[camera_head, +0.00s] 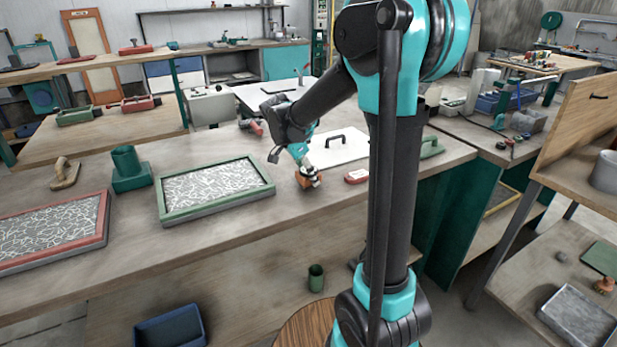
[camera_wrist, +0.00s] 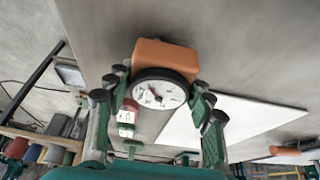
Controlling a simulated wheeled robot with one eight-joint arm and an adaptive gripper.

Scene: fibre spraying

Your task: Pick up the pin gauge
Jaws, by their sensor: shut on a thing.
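The pin gauge, with an orange body and a round white dial (camera_wrist: 160,92), is between the fingers of my gripper (camera_wrist: 158,115) in the wrist view. My gripper is shut on it, one finger on each side, with the dial facing the wrist camera. In the head view my gripper (camera_head: 308,172) is over the front part of the long workbench, and the orange body (camera_head: 306,183) of the gauge shows at its tip. Whether the gauge touches the bench top or hangs just above it I cannot tell.
A green-framed tray of white fibres (camera_head: 216,188) lies left of my gripper, a red-framed one (camera_head: 50,232) further left. A small red block (camera_head: 357,176) with a pale label lies close on the right. A white board with a black handle (camera_head: 335,146) lies behind.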

